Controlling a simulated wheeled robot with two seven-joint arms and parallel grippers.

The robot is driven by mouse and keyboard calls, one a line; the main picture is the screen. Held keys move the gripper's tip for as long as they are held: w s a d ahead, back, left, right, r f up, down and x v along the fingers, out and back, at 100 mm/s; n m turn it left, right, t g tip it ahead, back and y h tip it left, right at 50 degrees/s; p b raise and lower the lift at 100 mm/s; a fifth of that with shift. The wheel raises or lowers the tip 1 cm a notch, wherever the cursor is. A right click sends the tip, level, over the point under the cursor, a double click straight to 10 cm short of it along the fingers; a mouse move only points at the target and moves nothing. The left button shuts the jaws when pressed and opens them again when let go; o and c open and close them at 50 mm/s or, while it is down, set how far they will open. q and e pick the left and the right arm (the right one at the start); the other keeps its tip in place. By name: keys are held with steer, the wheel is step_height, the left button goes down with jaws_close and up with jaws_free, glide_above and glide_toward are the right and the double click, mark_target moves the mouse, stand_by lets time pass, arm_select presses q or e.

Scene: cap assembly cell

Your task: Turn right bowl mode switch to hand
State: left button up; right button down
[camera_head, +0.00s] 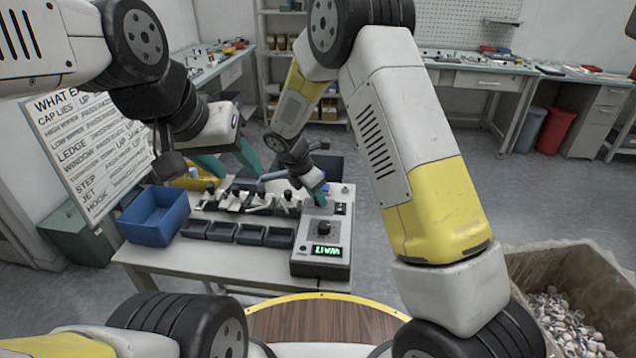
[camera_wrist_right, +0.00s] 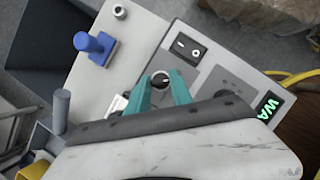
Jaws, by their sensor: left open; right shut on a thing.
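A small round selector switch (camera_wrist_right: 160,80) with a dark, pale-rimmed face sits on the light grey panel in the right wrist view. My right gripper (camera_wrist_right: 163,88) is shut on this switch, one teal fingertip on each side. No label on it is legible. In the head view my right gripper (camera_head: 318,195) reaches down to the far end of the control box (camera_head: 338,232); the switch is hidden there by the fingers. My left gripper (camera_head: 230,161) is open and empty above the left part of the bench, apart from the box.
The box carries a large black knob (camera_head: 323,228), a green display (camera_head: 327,250) and a rocker switch (camera_wrist_right: 188,47). A blue bin (camera_head: 154,217) and several dark trays (camera_head: 250,234) lie left. A carton of parts (camera_head: 570,265) stands right.

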steer(key=m+g, duration=0.1)
steer(key=m, duration=0.3)
steer(key=shift+w+a+h, duration=0.1)
steer(key=shift+w+h, duration=0.05)
steer(key=shift+h, duration=0.15)
steer(key=m+g, duration=0.2)
steer(key=m, duration=0.2)
steer(key=shift+w, duration=0.1)
steer(key=m+g, duration=0.1)
steer(key=m, duration=0.4)
steer(key=shift+w+g, duration=0.15)
steer(key=shift+g, duration=0.25)
steer(key=shift+m+g+y, duration=0.35)
steer(key=shift+m, duration=0.8)
steer(key=shift+m+g+y, duration=0.35)
steer(key=shift+m, duration=0.8)
steer(key=c, duration=1.1)
jaws_free()
